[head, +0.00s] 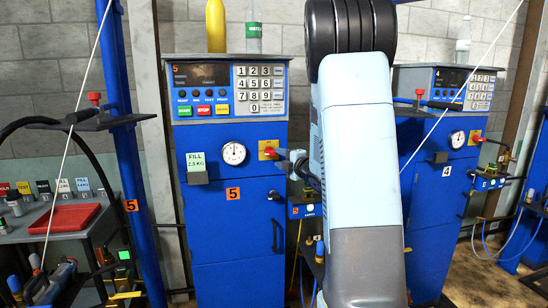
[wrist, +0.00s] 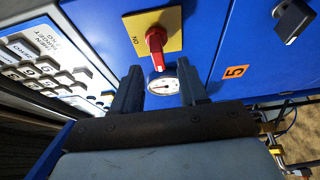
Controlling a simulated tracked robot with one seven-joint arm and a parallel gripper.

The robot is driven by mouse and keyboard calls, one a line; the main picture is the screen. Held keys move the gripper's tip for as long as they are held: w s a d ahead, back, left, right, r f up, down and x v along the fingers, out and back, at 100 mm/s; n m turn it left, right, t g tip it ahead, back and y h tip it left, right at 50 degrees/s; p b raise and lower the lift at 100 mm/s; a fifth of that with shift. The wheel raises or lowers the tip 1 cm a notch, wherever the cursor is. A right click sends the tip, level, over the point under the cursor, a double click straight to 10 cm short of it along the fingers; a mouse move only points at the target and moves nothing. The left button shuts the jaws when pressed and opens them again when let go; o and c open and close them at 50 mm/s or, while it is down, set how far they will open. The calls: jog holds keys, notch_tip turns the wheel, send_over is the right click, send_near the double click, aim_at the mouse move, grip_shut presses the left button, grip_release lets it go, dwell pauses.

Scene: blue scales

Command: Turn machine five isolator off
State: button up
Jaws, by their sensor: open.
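Machine five is the blue cabinet (head: 237,215) with an orange 5 label on its front. Its isolator (head: 268,150) is a red handle on a yellow plate, to the right of the round gauge. In the wrist view the red isolator handle (wrist: 156,45) stands out from the yellow plate, with ON lettering beside it. My gripper (wrist: 161,78) is open and empty. Its two fingers point toward the isolator, with the handle just beyond and between the tips in the picture. I cannot tell the exact gap. In the head view my arm hides most of the gripper.
The round gauge (head: 233,153) and the keypad (head: 258,88) are close to the isolator. A black door latch (wrist: 292,18) shows in the wrist view. Machine four (head: 440,190) stands to the right. A blue post (head: 132,150) and a side bench with a red tray (head: 65,218) are on the left.

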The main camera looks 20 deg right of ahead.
jog(key=s+d, duration=0.1)
jog(key=s, duration=0.6)
jog(key=shift+d, duration=0.15)
jog(key=shift+s+r, duration=0.1)
